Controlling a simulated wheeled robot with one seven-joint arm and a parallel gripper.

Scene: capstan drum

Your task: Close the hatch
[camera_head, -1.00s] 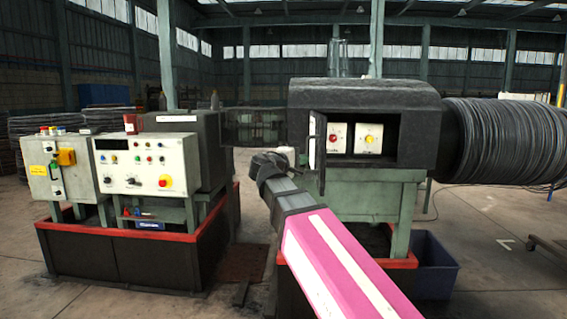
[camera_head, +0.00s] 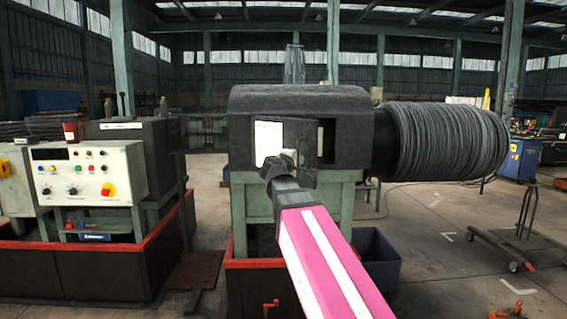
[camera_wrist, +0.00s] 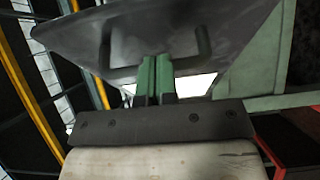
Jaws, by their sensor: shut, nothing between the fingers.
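The hatch (camera_head: 304,138) is a small dark grey door with a pale white panel on its left part, on the front of the dark drum housing (camera_head: 300,100). It covers most of the housing's opening, and a dark gap (camera_head: 326,140) remains visible at its right. My gripper (camera_head: 286,160) is in front of the hatch's lower part and hides some of it; contact cannot be told. In the wrist view the green fingers (camera_wrist: 155,78) are together and empty, close to a dark grey surface (camera_wrist: 205,30) that may be the hatch.
A control console (camera_head: 90,172) with buttons stands at left on a red-edged base. A wire-wound drum (camera_head: 447,140) sticks out at right. A blue bin (camera_head: 376,258) and a wheeled cart (camera_head: 520,240) stand on the floor.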

